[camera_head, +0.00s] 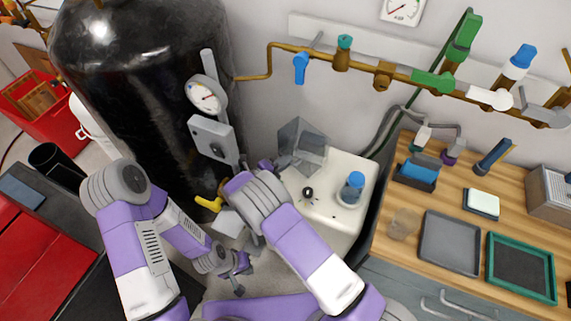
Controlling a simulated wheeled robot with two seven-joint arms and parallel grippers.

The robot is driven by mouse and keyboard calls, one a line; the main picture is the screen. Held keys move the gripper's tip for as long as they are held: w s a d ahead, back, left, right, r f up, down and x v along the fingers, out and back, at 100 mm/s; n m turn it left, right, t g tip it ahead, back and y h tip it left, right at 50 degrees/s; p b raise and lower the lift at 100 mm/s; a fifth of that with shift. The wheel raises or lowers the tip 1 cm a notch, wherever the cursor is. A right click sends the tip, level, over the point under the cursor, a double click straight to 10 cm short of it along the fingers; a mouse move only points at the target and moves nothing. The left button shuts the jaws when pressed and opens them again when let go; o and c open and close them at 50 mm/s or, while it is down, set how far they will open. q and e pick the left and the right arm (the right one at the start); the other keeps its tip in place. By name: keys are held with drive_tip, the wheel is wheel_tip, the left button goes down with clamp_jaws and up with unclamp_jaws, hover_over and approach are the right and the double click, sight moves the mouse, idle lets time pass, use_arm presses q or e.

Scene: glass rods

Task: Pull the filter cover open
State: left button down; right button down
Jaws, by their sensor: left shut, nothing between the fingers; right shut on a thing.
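The filter cover, a grey see-through box-like piece (304,142), stands tilted at the back left of the white machine (322,212). My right gripper (272,164) is at the cover's left edge and is shut on it. Its fingertips are small in the view and partly hidden by my wrist. My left gripper (239,278) is low, in front of the black tank, shut and empty, well apart from the cover.
A large black tank (140,70) with a gauge (205,97) stands at the left. A blue-capped bottle (352,187) and a black knob (308,193) are on the machine. At the right, a wooden counter (401,251) carries trays. A brass pipe with valves (384,74) runs along the wall.

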drive_tip(key=shift+w+a+r, duration=0.1)
drive_tip(key=shift+r, duration=0.05)
drive_tip(key=c, duration=1.2)
unclamp_jaws()
drive_tip(key=shift+o, duration=0.2)
